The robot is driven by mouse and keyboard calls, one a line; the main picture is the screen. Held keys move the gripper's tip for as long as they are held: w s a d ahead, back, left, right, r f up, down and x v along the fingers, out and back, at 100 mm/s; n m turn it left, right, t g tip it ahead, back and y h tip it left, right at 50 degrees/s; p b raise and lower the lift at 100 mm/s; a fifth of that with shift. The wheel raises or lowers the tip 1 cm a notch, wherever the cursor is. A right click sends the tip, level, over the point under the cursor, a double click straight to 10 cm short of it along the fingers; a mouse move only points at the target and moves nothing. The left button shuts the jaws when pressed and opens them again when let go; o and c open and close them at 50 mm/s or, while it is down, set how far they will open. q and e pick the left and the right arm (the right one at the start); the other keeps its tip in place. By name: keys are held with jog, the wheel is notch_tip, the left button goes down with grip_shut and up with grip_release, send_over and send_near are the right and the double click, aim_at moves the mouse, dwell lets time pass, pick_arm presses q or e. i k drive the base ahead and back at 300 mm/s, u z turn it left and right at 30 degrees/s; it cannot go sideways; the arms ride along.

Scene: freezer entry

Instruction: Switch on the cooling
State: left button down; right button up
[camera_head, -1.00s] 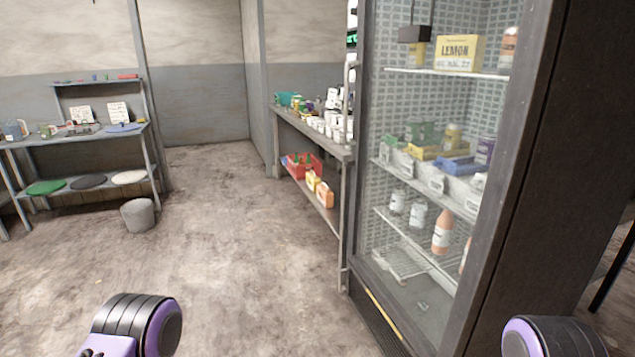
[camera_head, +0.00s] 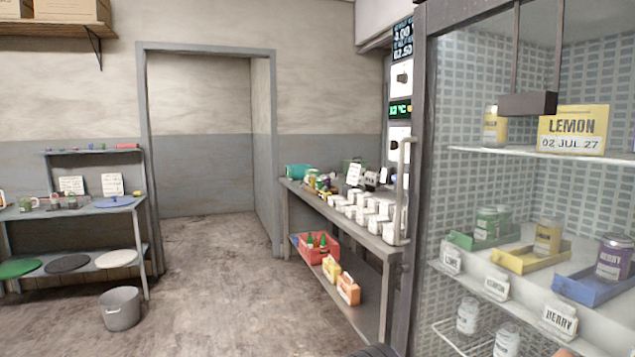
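A tall glass-fronted cooler (camera_head: 416,200) fills the right side, with a long vertical handle (camera_head: 404,190) at its left edge. Just left of it, on the wall, is a partly hidden strip of panels. It holds a dark display with light blue figures (camera_head: 403,40), a white plate with a small dark part (camera_head: 401,78), and a display with green characters (camera_head: 400,109) that seems to read a temperature in °C. Another pale plate (camera_head: 399,140) is below, partly behind the handle. I cannot tell any switch's position. Neither gripper is in view.
A side table (camera_head: 330,215) with white tubs stands along the wall left of the cooler. A grey bucket (camera_head: 121,308) stands by the left shelves. The floor (camera_head: 215,285) between is clear, leading to a doorway.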

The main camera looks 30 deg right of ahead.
aim_at(384, 172)
jog(key=z, duration=0.05)
jog(key=i, duration=1.5)
jog(key=z, duration=1.05)
jog(key=i, duration=0.85)
jog(key=z, duration=1.4)
jog(key=i, duration=0.3)
jog(key=z, duration=0.15)
